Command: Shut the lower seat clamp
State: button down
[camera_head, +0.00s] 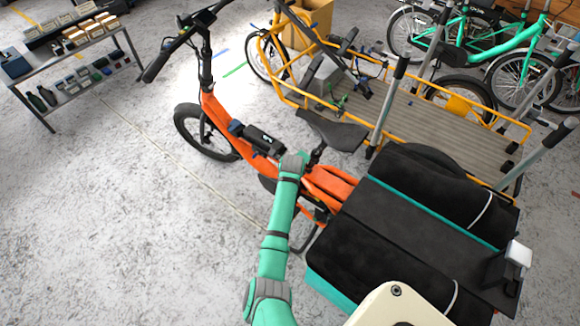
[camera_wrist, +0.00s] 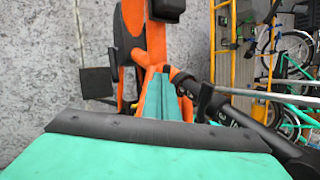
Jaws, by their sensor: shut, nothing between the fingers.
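The orange cargo bike (camera_head: 222,125) stands in the middle of the head view, with its black saddle (camera_head: 335,131) on a dark seat post (camera_head: 316,156). My arm reaches to the bike beside the seat post, and its wrist hides my fingers there. In the wrist view my teal gripper (camera_wrist: 163,88) is shut and empty, with its tips close to the orange frame (camera_wrist: 132,52). A dark post (camera_wrist: 235,112) runs off to the right of the fingers. A small black part on it (camera_wrist: 204,98) looks like a clamp or lever; I cannot tell whether it is open.
Black padded bags (camera_head: 400,225) cover the rear of the bike. A yellow-framed cargo bike (camera_head: 440,115) stands close behind it. Green bikes (camera_head: 490,45) are at the upper right. A shelf rack (camera_head: 75,85) is at the upper left. The floor at left is clear.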

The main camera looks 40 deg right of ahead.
jog(key=w+a+v, duration=0.1)
jog(key=v, duration=1)
jog(key=shift+a, duration=0.2)
